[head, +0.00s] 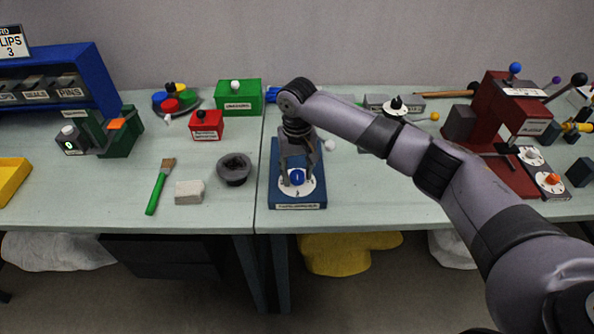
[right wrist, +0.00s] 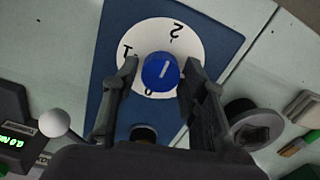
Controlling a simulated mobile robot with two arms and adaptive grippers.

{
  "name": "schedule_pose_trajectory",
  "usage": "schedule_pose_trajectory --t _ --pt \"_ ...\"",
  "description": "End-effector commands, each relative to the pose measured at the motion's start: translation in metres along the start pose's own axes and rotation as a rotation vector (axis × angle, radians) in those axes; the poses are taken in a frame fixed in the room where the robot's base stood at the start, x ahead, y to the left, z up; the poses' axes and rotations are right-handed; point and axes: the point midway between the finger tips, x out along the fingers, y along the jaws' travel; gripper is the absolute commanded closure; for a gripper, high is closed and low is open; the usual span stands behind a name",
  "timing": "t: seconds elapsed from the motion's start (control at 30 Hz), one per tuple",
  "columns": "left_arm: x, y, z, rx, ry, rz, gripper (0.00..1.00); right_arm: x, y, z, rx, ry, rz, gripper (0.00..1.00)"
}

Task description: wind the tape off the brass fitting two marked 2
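A blue base (head: 283,160) stands at the front edge of the table, its front label too small to read. On it is a white dial (right wrist: 190,45) with the marks 1 and 2 and a partly hidden third mark. A blue knob (right wrist: 160,72) with a short white line sits at the dial's middle. My right gripper (head: 298,180) points down over the dial, fingers open on either side of the knob. In the right wrist view a gap shows beside the left finger. A dark round part (right wrist: 143,132) sits on the base, mostly hidden. I cannot make out a brass fitting or tape. My left gripper is not in view.
A dark grey ring-shaped part (head: 235,168), a pale block (head: 189,192) and a green-handled brush (head: 160,187) lie left of the base. A small white ball (head: 330,145) is close to its right. A red machine (head: 495,120) stands at the right.

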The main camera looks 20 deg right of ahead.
Motion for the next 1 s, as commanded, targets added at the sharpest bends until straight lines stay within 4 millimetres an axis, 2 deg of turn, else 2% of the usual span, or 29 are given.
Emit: schedule_pose_trajectory --t 0.07,0.5,0.77,1.0 --pt "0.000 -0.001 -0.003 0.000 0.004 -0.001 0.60 0.000 0.000 0.000 0.000 0.000 0.000 0.68" --pt "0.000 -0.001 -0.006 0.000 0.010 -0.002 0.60 -0.001 0.000 0.000 0.000 0.000 0.000 0.97" --pt "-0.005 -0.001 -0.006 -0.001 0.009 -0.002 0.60 -0.002 0.000 0.000 -0.025 -0.001 -0.001 0.97" --pt "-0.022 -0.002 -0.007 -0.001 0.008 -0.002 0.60 -0.004 -0.001 0.001 -0.145 -0.004 -0.001 0.97"
